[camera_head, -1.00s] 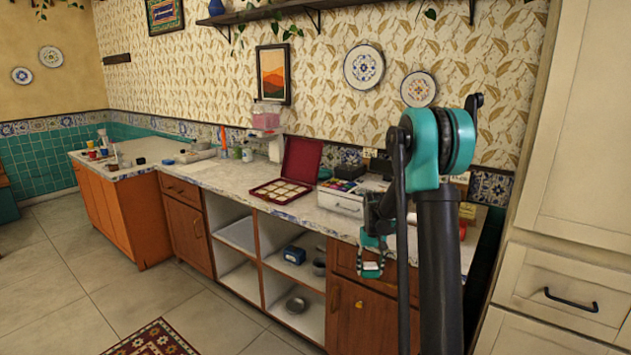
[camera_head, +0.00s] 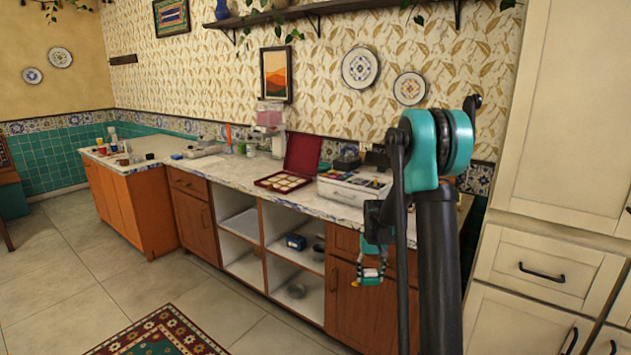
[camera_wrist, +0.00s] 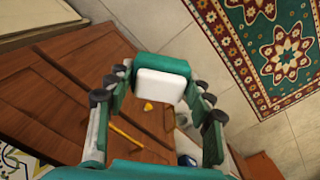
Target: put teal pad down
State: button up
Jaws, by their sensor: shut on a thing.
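The teal pad (camera_wrist: 160,66) has a white face and sits between the fingertips of my gripper (camera_wrist: 158,93) in the wrist view. My gripper is shut on it. In the head view my gripper (camera_head: 371,274) hangs in front of the wooden lower cabinets, below counter height, with the pad small and hard to make out between its fingers. The pad is clear of any surface in the wrist view, with cabinet doors and floor behind it.
The marble counter (camera_head: 232,170) holds an open red case (camera_head: 303,153), a white box (camera_head: 349,190) and several small items. Open shelves below hold a blue box (camera_head: 296,241). A patterned rug (camera_head: 160,335) lies on the tiled floor. Cream cabinets (camera_head: 548,265) stand at right.

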jog(key=s+f, duration=0.4)
jog(key=f, duration=0.1)
jog(key=shift+s, duration=0.15)
dwell(0.3)
